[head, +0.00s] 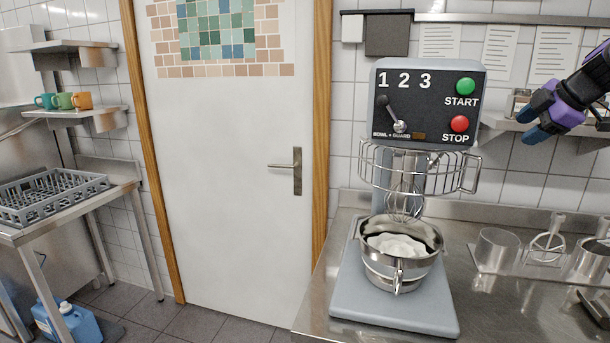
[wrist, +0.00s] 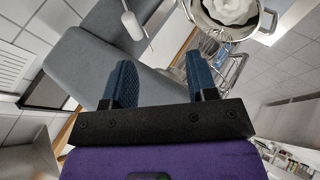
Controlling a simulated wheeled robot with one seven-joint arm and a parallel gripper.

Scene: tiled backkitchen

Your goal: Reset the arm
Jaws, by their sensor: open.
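My gripper (head: 535,120) is at the upper right in the head view, raised above the steel counter and right of the mixer. Its two blue fingers stand apart in the wrist view (wrist: 160,85), with nothing held between them. The mixer (head: 430,72) is grey, with a dark panel, a green START button (head: 466,86), a red STOP button (head: 460,123) and a lever (head: 392,116). A steel bowl (head: 388,268) with white contents stands below on the mixer base; the bowl also shows in the wrist view (wrist: 208,28).
The steel counter (head: 500,305) holds a clear container (head: 496,250) and other utensils at right. A wall shelf (head: 545,125) runs behind my gripper. A white door (head: 230,180) is left of the mixer. A grey rack (head: 50,208) and several cups (head: 64,100) are at far left.

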